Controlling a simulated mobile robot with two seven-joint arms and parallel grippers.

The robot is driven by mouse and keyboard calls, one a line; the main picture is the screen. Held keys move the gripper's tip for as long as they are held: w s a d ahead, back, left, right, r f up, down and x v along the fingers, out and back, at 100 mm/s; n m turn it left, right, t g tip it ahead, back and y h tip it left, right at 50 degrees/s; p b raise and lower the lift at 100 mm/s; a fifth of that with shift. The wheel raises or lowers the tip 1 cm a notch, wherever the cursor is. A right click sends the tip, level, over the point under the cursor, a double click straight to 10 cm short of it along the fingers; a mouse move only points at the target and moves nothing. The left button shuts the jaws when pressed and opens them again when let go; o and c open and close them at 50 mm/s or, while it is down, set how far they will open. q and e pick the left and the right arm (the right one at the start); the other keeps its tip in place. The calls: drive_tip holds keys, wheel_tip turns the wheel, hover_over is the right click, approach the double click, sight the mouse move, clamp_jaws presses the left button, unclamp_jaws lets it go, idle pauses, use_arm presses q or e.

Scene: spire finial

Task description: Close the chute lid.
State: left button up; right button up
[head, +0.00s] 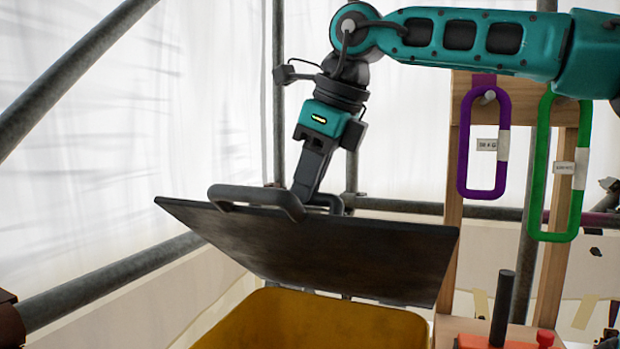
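The chute lid (330,250) is a dark, flat, worn plate. It stands raised and tilted over the yellow chute (310,322), whose opening shows below it. A thick dark bar handle (255,198) sits along the lid's upper edge. My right gripper (304,190) comes down from above, with its dark fingers at the handle's right part. The fingertips are partly hidden by the handle and lid edge, so whether they are closed on the bar is unclear. My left gripper is not in view.
A purple loop (465,150) and a green loop (539,165) hang on a wooden frame at right. An upright dark rod (502,305) stands among red parts at lower right. Grey scaffold tubes (110,290) and white sheeting (130,120) bound the left and back.

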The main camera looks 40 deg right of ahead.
drive_tip(key=o, duration=0.4)
drive_tip(key=p+v, duration=0.3)
drive_tip(key=v, duration=1)
drive_tip(key=shift+p, duration=0.3)
